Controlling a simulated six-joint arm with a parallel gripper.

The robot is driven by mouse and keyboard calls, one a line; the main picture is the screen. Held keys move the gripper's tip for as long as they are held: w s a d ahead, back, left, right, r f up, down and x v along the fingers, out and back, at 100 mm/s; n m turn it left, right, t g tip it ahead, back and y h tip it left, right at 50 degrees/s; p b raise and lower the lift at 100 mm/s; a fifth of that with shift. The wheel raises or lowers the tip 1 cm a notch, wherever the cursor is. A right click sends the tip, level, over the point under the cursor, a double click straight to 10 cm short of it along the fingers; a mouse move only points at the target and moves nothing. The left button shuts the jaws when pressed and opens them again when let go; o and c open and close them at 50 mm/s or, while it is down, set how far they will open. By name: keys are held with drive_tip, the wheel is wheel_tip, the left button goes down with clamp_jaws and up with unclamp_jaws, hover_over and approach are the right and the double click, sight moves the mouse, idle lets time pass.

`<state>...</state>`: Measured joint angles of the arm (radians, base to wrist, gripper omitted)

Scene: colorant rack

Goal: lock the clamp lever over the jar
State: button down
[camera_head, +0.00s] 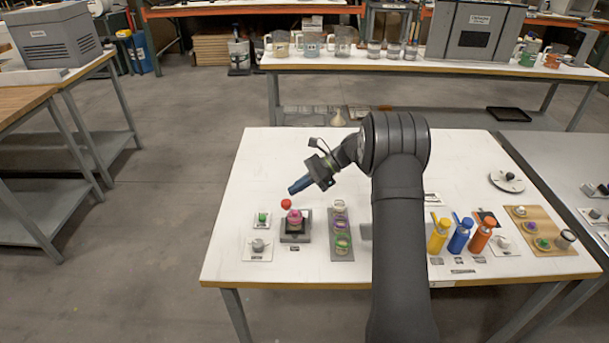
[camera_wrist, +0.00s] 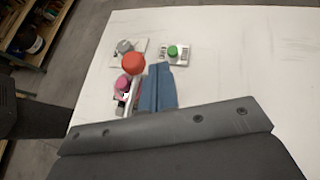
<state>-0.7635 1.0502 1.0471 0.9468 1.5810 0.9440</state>
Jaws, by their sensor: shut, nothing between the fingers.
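The jar (camera_head: 294,217) with a pink top sits in a dark clamp base (camera_head: 296,238) at the left front of the white table. The clamp lever ends in a red ball knob (camera_head: 286,204), which stands above the jar's left side. In the wrist view the red knob (camera_wrist: 133,64) is at the upper left, with the pink jar top (camera_wrist: 122,83) below it and a pale lever arm (camera_wrist: 131,100) running down from it. My gripper (camera_head: 291,191) has blue fingers, shut and empty, just above the knob. Its fingers (camera_wrist: 158,85) appear right of the knob; contact cannot be told.
A green button (camera_head: 263,217) and a grey knob (camera_head: 258,244) on white plates lie left of the clamp. A grey rack (camera_head: 341,245) with several jars stands right of it. Yellow, blue and orange bottles (camera_head: 460,234) stand farther right. The table's back left is clear.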

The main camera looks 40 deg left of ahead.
drive_tip(key=w+a+r, duration=0.1)
drive_tip(key=w+r, duration=0.3)
drive_tip(key=w, duration=0.3)
drive_tip(key=shift+a, duration=0.15)
idle(0.6)
drive_tip(key=s+d+f+m+t+y, duration=0.2)
drive_tip(key=d+f+m+y, duration=0.1)
drive_tip(key=d+f+m, duration=0.1)
drive_tip(key=shift+s+d+f+t+y, duration=0.15)
drive_tip(key=shift+s+f+t+y, duration=0.25)
idle(0.4)
idle(0.4)
